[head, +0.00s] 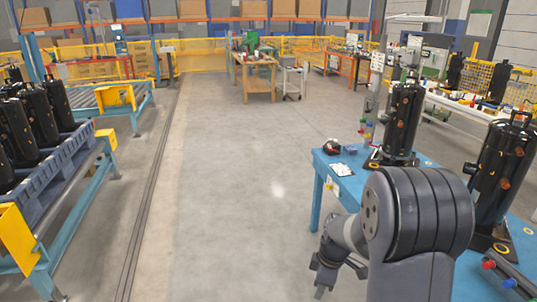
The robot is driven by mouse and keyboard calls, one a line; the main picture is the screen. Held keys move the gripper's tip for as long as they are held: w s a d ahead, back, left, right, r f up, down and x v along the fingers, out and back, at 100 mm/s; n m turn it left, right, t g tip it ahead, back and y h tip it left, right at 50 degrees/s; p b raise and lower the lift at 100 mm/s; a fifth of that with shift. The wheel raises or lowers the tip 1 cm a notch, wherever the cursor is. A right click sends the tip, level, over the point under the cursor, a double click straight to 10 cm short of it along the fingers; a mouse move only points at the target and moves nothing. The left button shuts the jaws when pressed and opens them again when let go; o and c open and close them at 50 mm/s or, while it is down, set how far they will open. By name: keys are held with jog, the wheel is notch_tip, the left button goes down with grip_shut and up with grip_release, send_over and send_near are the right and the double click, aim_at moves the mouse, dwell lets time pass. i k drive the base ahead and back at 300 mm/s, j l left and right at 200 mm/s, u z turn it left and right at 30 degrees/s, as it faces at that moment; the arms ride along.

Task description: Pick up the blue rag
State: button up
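A small dark bluish patch (350,149) lies at the far edge of the blue workbench (343,190). It may be the blue rag, but it is too small to be sure. My gripper (336,280) hangs low beside the near left side of the bench, apart from that patch. It points down towards the floor, and my arm partly covers it. I cannot tell how far its fingers are apart. I see nothing held in it.
A red and black item (332,146) and a white sheet (342,170) lie on the bench. Black compressors (403,120) (505,170) stand on it. A blue pallet (62,165) with several compressors is on the left. The floor (230,180) between is clear.

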aim_at(349, 149)
jog(key=i+j, duration=0.1)
jog(key=i, duration=1.6)
jog(key=i+z, duration=0.4)
jog(key=i+j+z, duration=0.2)
jog(key=i+z, duration=0.2)
jog(key=i+j+z, duration=0.35)
jog(key=i, duration=0.15)
jog(key=i+j+z, duration=0.75)
jog(key=i+j, duration=0.15)
jog(key=j, duration=0.15)
